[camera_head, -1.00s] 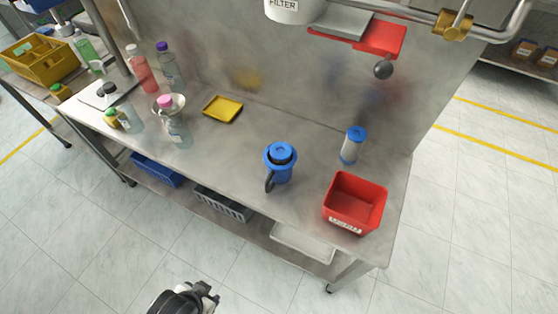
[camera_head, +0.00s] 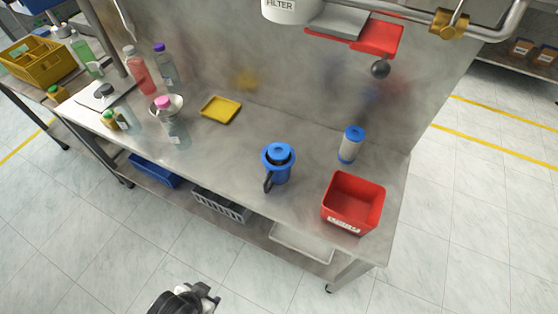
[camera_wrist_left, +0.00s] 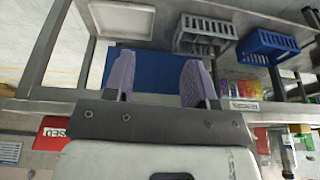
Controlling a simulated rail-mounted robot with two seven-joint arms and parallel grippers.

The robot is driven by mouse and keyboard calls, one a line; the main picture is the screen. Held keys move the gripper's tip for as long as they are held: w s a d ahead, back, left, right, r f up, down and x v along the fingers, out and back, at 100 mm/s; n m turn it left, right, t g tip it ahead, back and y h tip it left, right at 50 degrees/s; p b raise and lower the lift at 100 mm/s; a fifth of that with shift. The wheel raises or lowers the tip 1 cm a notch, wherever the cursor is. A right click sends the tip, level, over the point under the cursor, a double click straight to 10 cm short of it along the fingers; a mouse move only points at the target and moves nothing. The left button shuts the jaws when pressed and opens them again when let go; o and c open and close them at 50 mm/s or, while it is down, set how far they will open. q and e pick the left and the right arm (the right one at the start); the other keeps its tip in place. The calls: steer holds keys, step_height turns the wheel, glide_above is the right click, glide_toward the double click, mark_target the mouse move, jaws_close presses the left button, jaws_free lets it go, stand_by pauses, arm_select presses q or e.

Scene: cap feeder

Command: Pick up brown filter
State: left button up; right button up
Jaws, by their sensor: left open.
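No brown filter shows clearly in either view. A white filter cartridge with blue ends (camera_head: 351,145) stands upright on the steel table, behind the red bin (camera_head: 352,202). A blue filter housing (camera_head: 278,164) with a dark opening and a black handle stands left of the bin. My left gripper (camera_head: 197,299) is at the bottom of the head view, over the floor in front of the table and well apart from these things. In the left wrist view its two purple-grey fingers (camera_wrist_left: 159,82) are spread with nothing between them. My right gripper is not in view.
Several bottles (camera_head: 167,118) stand at the table's left. A yellow tray (camera_head: 221,109) lies near the back. The lower shelf holds a blue crate (camera_head: 155,171), a grey basket (camera_head: 221,205) and a white tray (camera_head: 302,242). The table's middle and the floor in front are clear.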

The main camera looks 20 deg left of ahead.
arm_select(q)
steer(key=o, duration=0.8)
steer(key=shift+c, duration=0.2)
